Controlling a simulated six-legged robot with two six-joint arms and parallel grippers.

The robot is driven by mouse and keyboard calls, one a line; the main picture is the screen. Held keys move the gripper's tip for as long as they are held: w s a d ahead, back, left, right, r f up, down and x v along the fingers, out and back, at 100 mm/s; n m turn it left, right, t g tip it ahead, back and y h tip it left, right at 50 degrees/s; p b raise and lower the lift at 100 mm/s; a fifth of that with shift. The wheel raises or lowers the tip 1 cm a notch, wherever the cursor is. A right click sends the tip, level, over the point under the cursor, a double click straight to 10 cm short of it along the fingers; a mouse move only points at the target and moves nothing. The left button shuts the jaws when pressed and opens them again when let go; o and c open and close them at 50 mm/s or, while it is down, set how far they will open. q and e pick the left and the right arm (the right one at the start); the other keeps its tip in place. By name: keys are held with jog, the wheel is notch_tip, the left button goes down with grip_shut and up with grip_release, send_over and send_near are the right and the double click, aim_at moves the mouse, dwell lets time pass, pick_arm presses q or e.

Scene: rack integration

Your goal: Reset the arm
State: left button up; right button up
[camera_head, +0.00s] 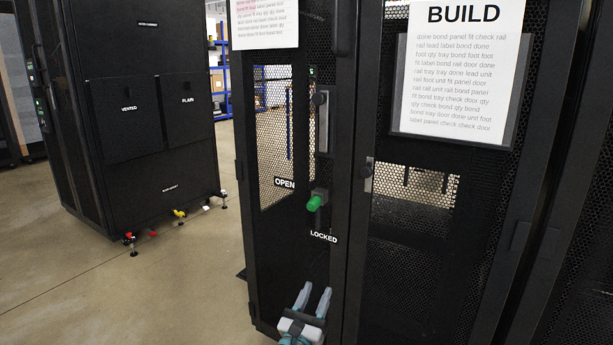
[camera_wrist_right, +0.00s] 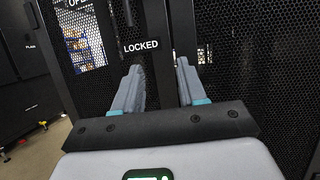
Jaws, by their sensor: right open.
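My right gripper (camera_head: 313,300) is at the bottom of the head view, in front of the black mesh rack door (camera_head: 285,255). Its two grey fingers are apart with nothing between them. In the right wrist view the open fingers (camera_wrist_right: 158,85) point at the rack front, below the "LOCKED" label (camera_wrist_right: 141,46). In the head view the gripper is below the green knob (camera_head: 314,203) and the "LOCKED" label (camera_head: 323,237). The "OPEN" label (camera_head: 284,183) is at the knob's upper left. My left gripper is not in view.
A second mesh door (camera_head: 415,240) with a "BUILD" sheet (camera_head: 453,75) stands at the right. The floor (camera_head: 170,285) between is clear.

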jog(key=s+d+f+m+g, duration=0.2)
jog(key=d+f+g, duration=0.25)
jog(key=f, duration=0.45)
jog(key=s+d+f+m+g, duration=0.1)
jog(key=s+d+f+g, duration=0.1)
jog(key=d+f+g, duration=0.45)
jog(key=s+d+f+m+g+y, duration=0.2)
jog(key=s+f+m+g+y, duration=0.55)
jog(key=s+f, duration=1.2)
jog(key=s+a+r+m+y, duration=0.1)
jog(key=s+r+m+y, duration=0.1)
jog(key=s+m, duration=0.8)
jog(key=s+r+m+y, duration=0.25)
jog(key=s+m, duration=0.35)
jog(key=m, duration=0.8)
pick_arm(q)
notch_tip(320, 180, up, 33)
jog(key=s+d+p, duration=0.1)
jog(key=p, duration=3.2)
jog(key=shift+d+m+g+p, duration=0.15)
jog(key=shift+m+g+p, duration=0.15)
pick_arm(e)
notch_tip(320, 180, up, 32)
jog(key=a+g, duration=0.1)
jog(key=a, duration=0.1)
jog(key=shift+s+r+n+y, duration=0.2)
jog(key=shift+s+n+y, duration=0.1)
jog(key=shift+s+n, duration=0.15)
